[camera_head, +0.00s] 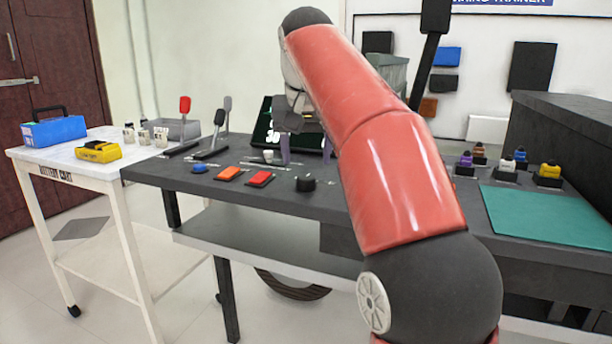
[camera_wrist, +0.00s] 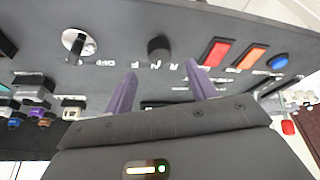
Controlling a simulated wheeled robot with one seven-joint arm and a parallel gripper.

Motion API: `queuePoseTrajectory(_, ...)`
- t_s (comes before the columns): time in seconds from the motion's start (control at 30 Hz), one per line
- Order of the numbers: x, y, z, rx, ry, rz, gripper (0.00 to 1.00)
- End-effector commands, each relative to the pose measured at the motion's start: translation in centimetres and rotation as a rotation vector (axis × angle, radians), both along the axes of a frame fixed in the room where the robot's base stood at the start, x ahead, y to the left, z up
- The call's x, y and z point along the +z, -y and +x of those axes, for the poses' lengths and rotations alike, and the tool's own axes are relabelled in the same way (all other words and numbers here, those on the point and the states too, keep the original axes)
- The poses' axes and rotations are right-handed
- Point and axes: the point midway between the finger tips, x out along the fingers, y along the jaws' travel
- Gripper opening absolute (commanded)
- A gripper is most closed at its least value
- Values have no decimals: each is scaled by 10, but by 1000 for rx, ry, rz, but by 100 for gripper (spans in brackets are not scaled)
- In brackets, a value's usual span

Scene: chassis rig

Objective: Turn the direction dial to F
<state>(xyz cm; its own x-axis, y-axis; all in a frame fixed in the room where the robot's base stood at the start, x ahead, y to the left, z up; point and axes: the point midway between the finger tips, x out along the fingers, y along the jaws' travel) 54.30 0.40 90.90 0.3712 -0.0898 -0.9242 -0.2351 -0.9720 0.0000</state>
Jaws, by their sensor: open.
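The direction dial is a round black knob near the front edge of the console, in the head view (camera_head: 305,184) and at the top middle of the wrist view (camera_wrist: 159,48). Small white letters, seemingly R, N and F, are printed beside it in the wrist view. I cannot tell which letter it points to. My gripper (camera_head: 306,160) points down with its two purple fingers apart. It is empty and stands behind the dial in the head view. In the wrist view the dial lies just beyond the gap between the fingertips (camera_wrist: 162,68), not between them.
Beside the dial are a red switch (camera_head: 260,179), an orange switch (camera_head: 229,174) and a blue button (camera_head: 199,168). A silver rotary switch (camera_wrist: 78,42) sits on its other side. Levers (camera_head: 218,122) stand at the left; a green mat (camera_head: 550,215) lies at the right.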

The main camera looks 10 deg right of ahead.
Motion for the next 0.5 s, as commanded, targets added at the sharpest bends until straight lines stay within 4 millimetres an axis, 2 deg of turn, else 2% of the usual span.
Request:
queuePoseTrajectory(0.03, -13, 1, 3, 0, -3, 0, 57)
queuePoseTrajectory(0.2, -37, 3, 13, -1, -1, 1, 57)
queuePoseTrajectory(0.33, -47, 4, 18, 0, 0, 1, 57)
queuePoseTrajectory(0.5, -51, 5, 20, -1, 1, 1, 57)
